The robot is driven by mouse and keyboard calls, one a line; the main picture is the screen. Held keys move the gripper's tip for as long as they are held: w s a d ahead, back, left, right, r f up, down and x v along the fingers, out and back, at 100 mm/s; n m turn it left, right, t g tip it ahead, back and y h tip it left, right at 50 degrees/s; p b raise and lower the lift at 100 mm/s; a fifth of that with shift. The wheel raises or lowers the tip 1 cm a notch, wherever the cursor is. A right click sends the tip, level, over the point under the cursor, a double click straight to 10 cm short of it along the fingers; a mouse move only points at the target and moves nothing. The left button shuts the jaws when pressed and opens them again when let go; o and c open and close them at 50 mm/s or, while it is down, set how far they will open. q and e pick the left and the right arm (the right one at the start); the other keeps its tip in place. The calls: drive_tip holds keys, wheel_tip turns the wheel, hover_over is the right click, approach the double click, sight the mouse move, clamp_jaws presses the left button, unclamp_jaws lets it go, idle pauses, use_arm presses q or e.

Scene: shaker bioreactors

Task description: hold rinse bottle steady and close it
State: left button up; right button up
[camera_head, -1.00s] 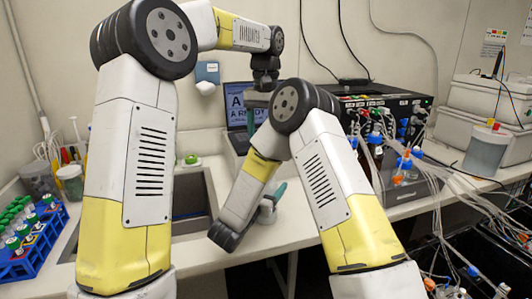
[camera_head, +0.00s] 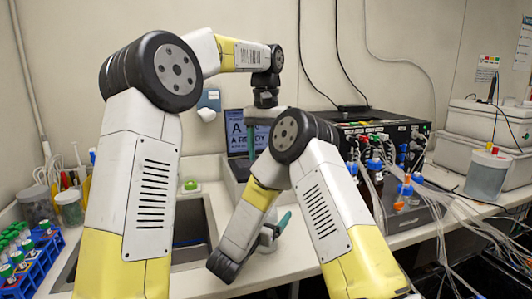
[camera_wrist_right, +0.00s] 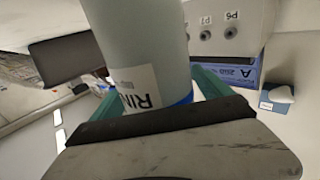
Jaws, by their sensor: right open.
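The rinse bottle (camera_wrist_right: 145,45) is a pale cylinder in the right wrist view, with a white label reading "RIN" and a blue band near the gripper. My right gripper (camera_wrist_right: 155,98) has its teal fingers apart, one on each side of the bottle; contact cannot be told. In the head view my right gripper (camera_head: 275,229) is low over the counter, beside the sink, and my arm hides most of the bottle. The cap cannot be made out.
A sink (camera_head: 190,228) lies left of my right gripper. A blue rack (camera_head: 40,265) with green-capped tubes is at the left edge. A black control box (camera_head: 385,135), tubing and bottles (camera_head: 400,195) crowd the right. A laptop (camera_head: 238,130) stands behind.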

drive_tip(key=v, duration=0.8)
